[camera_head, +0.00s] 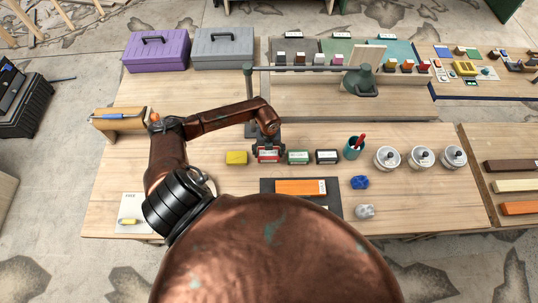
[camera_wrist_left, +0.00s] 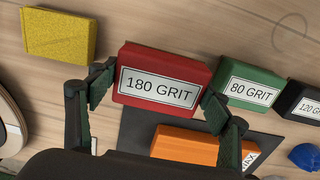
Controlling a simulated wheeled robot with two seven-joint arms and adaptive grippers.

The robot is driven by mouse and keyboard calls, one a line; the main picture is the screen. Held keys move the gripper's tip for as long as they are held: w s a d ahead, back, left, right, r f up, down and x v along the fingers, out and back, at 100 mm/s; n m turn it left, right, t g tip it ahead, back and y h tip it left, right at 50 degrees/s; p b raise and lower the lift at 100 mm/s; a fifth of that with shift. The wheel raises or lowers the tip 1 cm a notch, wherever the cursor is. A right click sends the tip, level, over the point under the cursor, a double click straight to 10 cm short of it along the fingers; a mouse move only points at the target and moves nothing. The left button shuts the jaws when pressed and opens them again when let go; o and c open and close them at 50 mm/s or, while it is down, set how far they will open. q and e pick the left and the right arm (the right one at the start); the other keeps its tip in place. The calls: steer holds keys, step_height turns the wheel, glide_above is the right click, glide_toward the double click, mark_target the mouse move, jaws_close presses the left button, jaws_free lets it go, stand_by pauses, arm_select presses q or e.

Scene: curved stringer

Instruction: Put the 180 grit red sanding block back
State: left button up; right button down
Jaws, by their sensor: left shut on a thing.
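The red sanding block (camera_head: 268,156) has a white label; in the left wrist view the red block (camera_wrist_left: 165,75) reads "180 GRIT". My left gripper (camera_head: 267,148) is shut on it, with one finger at each end of the block. I cannot tell whether the block touches the table. It sits in line with a yellow block (camera_head: 236,158) on its left, a green 80 grit block (camera_head: 298,157) just right of it, and a black 120 grit block (camera_head: 327,157) beyond. My right gripper does not show.
An orange block (camera_head: 300,187) lies on a dark mat (camera_head: 335,199) in front. A cup with a red item (camera_head: 353,149) and several white lidded jars (camera_head: 387,158) stand to the right. A grey-green rail stand (camera_head: 363,82) spans behind. My copper arm hides the front middle.

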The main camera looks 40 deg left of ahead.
mark_target(269, 155)
arm_select(q)
steer(key=shift+w+a+f, duration=0.15)
steer(key=shift+w+f, duration=0.25)
steer(key=shift+f, duration=0.1)
step_height(269, 155, down, 2)
steer(key=shift+f+p, duration=0.1)
steer(key=shift+p, duration=0.45)
steer(key=shift+f, duration=0.45)
steer(key=shift+f, duration=0.1)
steer(key=o, duration=1.2)
